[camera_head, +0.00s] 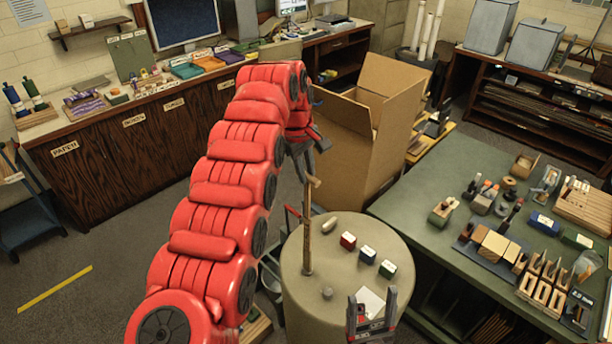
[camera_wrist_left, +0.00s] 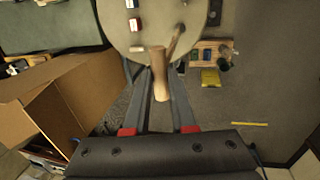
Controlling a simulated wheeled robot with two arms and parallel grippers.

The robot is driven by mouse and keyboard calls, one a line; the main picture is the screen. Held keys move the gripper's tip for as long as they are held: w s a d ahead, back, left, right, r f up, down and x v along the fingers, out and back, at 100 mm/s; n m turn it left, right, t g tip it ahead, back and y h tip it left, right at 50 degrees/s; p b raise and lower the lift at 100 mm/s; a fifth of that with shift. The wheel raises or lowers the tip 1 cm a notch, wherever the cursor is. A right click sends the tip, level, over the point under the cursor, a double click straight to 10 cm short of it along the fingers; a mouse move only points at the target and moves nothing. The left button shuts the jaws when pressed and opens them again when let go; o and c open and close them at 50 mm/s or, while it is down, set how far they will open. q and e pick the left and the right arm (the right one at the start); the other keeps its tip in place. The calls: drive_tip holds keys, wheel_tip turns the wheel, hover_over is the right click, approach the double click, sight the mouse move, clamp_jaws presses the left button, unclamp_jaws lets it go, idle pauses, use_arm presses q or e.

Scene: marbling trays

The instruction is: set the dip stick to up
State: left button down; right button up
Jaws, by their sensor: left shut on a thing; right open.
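A dark brown upright stick (camera_head: 307,235) stands on a round beige stand (camera_head: 345,250) in the head view. A pale wooden piece (camera_head: 314,182) is at its top, just below my left gripper (camera_head: 306,160). In the left wrist view, my left gripper (camera_wrist_left: 160,75) is shut on this pale wooden piece (camera_wrist_left: 161,88), with the darker stick (camera_wrist_left: 176,40) just beyond it. I take these two as the dip stick; whether they are joined cannot be told. My right gripper (camera_head: 372,298) is open and empty over the near edge of the stand.
Red (camera_head: 348,240), blue (camera_head: 367,254) and green (camera_head: 387,269) blocks and a pale peg (camera_head: 329,224) lie on the stand. A large open cardboard box (camera_head: 365,150) stands close behind it. A green workbench (camera_head: 430,205) with many tools is on the right.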

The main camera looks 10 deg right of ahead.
use_arm(q)
drive_tip(key=shift+r, duration=0.5)
drive_tip(key=c, duration=0.7)
unclamp_jaws()
drive_tip(key=shift+c, duration=0.2)
